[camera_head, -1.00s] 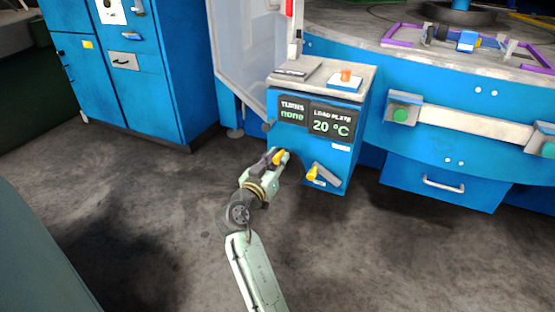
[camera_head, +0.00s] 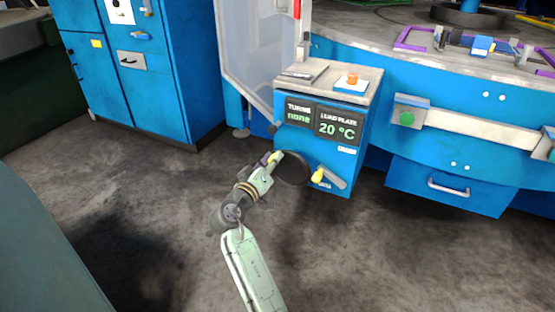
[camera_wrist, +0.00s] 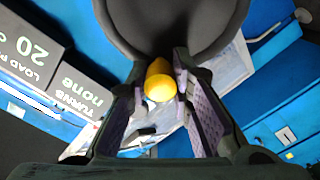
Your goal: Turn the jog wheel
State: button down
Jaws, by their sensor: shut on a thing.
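The jog wheel (camera_head: 293,170) is a dark disc on the front of the blue control box, low and left of centre. It also fills the top of the wrist view (camera_wrist: 170,25). Its yellow knob (camera_wrist: 160,82) stands out near the rim. My gripper (camera_head: 270,161) is at the wheel's left side. In the wrist view my gripper (camera_wrist: 163,95) is shut on the yellow knob, with a finger on each side. In the head view the knob is partly hidden by the fingers. The display (camera_head: 318,121) reads "TURNS none" and "LOAD PLATE 20 °C".
A lever with a yellow end (camera_head: 318,175) sits just right of the wheel. An orange button (camera_head: 352,78) is on the box top. A blue cabinet (camera_head: 165,80) stands at left, and a blue machine with a drawer (camera_head: 450,188) at right. The floor in front is clear.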

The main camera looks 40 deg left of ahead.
jog(key=shift+s+a+f+n+p, duration=0.15)
jog(key=shift+a+f+n, duration=0.2)
jog(key=shift+n, duration=0.55)
jog(key=shift+a+f+n+p, duration=0.15)
jog(key=shift+a+f+n, duration=0.2)
jog(key=shift+n, duration=0.55)
jog(key=shift+s+a+f+n+p, duration=0.15)
jog(key=shift+a+f+n, duration=0.2)
jog(key=shift+n, duration=0.55)
jog(key=c, duration=1.4)
grip_release()
jog(key=v, duration=1.2)
